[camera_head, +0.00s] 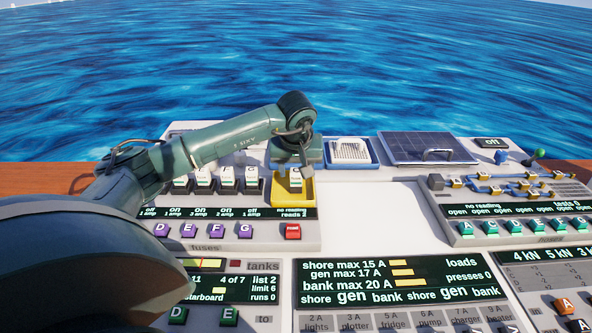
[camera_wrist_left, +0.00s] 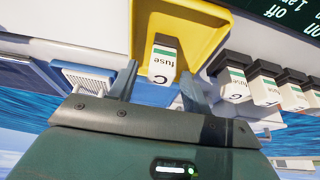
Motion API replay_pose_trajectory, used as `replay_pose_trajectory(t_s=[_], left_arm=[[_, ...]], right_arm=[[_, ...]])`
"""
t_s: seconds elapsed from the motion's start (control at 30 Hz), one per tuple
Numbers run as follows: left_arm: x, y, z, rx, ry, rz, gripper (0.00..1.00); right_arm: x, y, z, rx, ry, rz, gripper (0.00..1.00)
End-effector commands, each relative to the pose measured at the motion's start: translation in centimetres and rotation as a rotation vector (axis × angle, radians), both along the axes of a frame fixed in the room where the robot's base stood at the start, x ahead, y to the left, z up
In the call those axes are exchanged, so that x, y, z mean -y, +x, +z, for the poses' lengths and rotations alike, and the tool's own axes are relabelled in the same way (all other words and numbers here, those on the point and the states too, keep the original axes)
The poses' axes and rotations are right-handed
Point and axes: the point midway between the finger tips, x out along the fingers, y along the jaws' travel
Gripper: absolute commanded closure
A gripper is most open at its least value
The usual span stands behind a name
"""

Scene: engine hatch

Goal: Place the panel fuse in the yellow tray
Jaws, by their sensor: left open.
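The yellow tray (camera_head: 293,197) sits at the right end of the fuse panel. One white fuse (camera_wrist_left: 161,61) with a green band and the word "fuse" is in the yellow tray (camera_wrist_left: 202,32) in the left wrist view. My left gripper (camera_head: 296,168) is above the tray, its jaws open. In the left wrist view its fingers (camera_wrist_left: 160,88) are on either side of the fuse's near end, with gaps showing beside it. Whether the fuse rests fully on the tray floor is hard to tell. My right gripper is not in view.
Several similar fuses (camera_head: 227,178) stand in a row of slots left of the tray; they also show in the left wrist view (camera_wrist_left: 262,84). A blue-rimmed white grille box (camera_head: 349,150) and a dark hatch panel (camera_head: 425,147) lie to the right. White deck (camera_head: 380,215) there is clear.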

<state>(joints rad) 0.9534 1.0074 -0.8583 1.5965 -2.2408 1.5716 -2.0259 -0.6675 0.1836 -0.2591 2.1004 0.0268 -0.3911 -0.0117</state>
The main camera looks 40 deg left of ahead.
Motion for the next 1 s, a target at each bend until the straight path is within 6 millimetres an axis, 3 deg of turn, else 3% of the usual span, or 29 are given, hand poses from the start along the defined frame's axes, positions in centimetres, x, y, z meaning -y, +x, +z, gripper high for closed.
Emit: replay_pose_trajectory(t_s=[0.5,0.7,1.0], left_arm=[[2.5,-2.9,9.2,0.003,0.001,-0.001,0.51],[2.8,-3.3,10.5,0.001,0.001,0.000,0.51],[2.8,-3.4,10.5,-0.001,0.001,0.000,0.51]], right_arm=[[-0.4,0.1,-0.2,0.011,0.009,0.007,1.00],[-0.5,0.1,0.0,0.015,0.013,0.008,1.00],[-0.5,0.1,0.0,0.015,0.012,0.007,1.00]])
